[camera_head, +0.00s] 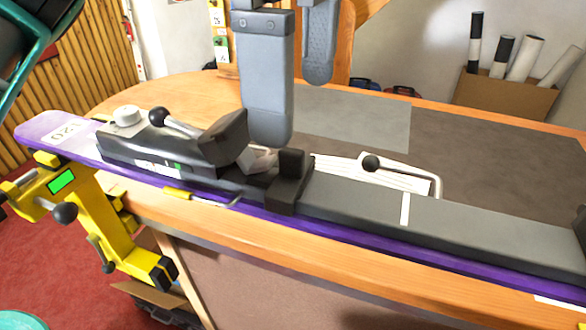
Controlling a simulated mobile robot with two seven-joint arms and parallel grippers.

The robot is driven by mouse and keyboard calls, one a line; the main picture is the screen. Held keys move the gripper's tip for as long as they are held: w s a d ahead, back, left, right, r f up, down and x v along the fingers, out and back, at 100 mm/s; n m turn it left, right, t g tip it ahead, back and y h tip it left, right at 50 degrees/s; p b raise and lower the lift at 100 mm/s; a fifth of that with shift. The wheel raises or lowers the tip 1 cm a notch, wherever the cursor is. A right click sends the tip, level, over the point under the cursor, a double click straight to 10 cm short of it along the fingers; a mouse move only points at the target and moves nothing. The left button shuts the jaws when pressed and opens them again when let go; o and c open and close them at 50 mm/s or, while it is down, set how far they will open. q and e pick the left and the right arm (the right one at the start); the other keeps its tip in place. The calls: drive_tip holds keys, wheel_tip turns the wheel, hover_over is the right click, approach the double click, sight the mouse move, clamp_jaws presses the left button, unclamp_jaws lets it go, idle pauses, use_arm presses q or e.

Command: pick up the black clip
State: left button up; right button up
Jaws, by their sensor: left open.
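A dark clip-like black piece (286,182), which looks like the black clip, sits across the grey track on the purple ski (262,225) near the middle of the view. It has a raised upright block at its back. My left gripper (293,110) comes down from the top with two grey fingers apart and nothing between them. The nearer fingertip shows just above and left of the clip. I cannot tell whether it touches anything; it hides part of the pale piece behind it. My right gripper is not in view.
A binding part (165,150) with a black-knobbed lever stands left of the clip. A yellow clamp (105,215) holds the ski's left end. A white wire loop with a black knob (370,163) lies behind the track. The grey mat (480,150) has free room.

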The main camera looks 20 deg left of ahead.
sight(295, 150)
use_arm(q)
wheel_tip(295, 150, down, 9)
drive_tip(key=shift+a+r, duration=0.1)
drive_tip(key=shift+a, duration=0.05)
idle(0.4)
drive_tip(key=shift+c, duration=0.3)
drive_tip(key=c, duration=0.9)
